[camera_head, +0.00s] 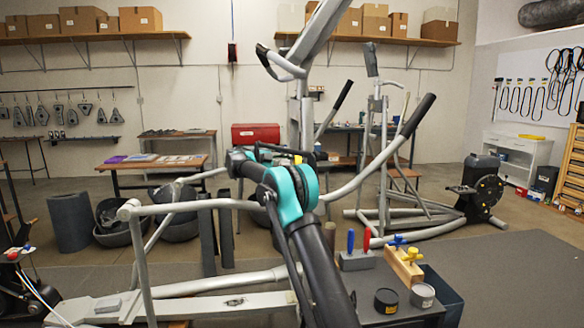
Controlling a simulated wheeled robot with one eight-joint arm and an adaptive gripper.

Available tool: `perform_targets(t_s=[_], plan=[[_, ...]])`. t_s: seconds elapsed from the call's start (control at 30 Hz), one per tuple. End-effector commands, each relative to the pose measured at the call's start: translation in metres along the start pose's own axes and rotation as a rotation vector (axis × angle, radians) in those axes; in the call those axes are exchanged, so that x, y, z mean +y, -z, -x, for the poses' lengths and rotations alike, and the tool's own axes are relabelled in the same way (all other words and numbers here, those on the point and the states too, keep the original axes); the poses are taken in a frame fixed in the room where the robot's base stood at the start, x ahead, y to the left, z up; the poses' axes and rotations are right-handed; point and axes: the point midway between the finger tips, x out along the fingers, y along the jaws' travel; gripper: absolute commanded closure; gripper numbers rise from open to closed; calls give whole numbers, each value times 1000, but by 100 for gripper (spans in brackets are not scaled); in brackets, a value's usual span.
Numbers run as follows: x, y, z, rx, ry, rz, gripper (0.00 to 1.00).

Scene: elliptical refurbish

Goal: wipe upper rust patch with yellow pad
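The elliptical machine's pale grey frame (190,293) fills the foreground, with its upright mast (308,40) rising behind my arm. A dark rust-like patch (235,301) shows on the low beam at bottom centre. I cannot make out an upper rust patch. My black and teal arm reaches up from the bottom centre to the mast. Its end lies among dark parts in front of the mast, and I cannot make out the gripper's fingers. A small yellow spot (298,159) shows there, too small to identify; I cannot tell whether it is the yellow pad.
A black stand (400,318) at bottom right holds blue, red and yellow-handled tools and two small tins (422,296). A second exercise machine (400,215) stands behind it. A red toolbox (256,133) sits at the back. Open floor (530,265) lies to the right.

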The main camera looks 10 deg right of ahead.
Motion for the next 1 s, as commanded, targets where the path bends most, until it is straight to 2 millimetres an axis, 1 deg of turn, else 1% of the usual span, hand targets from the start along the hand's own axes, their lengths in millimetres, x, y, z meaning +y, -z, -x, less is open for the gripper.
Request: perform_targets(t_s=[0.23, 0.6, 0.77, 1.0], plan=[[-4, 3, 1, 0, 0, 0, 69], [-26, 20, 8, 0, 0, 0, 69], [-30, 23, 8, 0, 0, 0, 69], [-44, 34, 10, 0, 0, 0, 69]])
